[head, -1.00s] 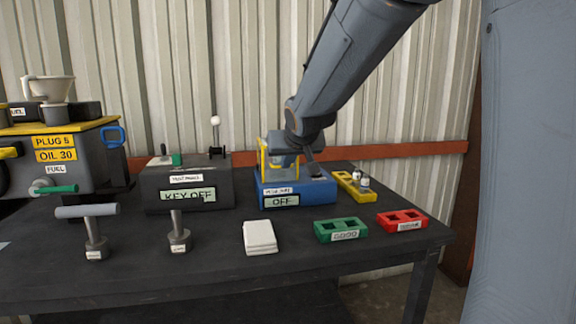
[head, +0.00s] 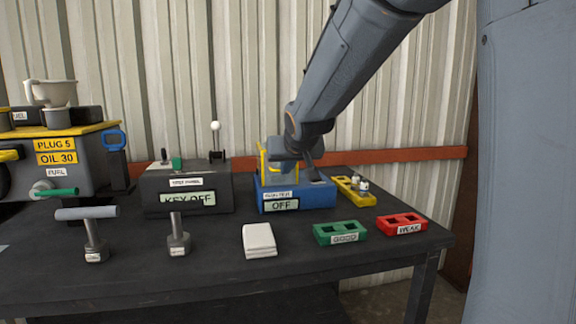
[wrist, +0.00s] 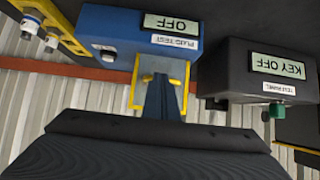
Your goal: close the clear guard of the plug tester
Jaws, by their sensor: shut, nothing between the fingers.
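The plug tester (head: 318,196) is a blue box on the bench with a display reading OFF; it also shows upside down in the wrist view (wrist: 120,32). Its clear guard has a yellow frame (head: 262,165) that stands raised at the back left of the box. The yellow frame also shows in the wrist view (wrist: 136,92), on both sides of my fingers. My gripper (wrist: 163,82) is shut and empty, with its fingers at the guard. I cannot tell whether they touch it. In the head view my wrist hides much of the guard.
The black test panel (head: 190,190) reading KEY OFF stands just left of the tester. A yellow plug tray (head: 345,188) is close on its right. A green GOOD tray (head: 341,232), a red WEAK tray (head: 402,224) and a white cloth (head: 259,240) lie in front. The corrugated wall is close behind.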

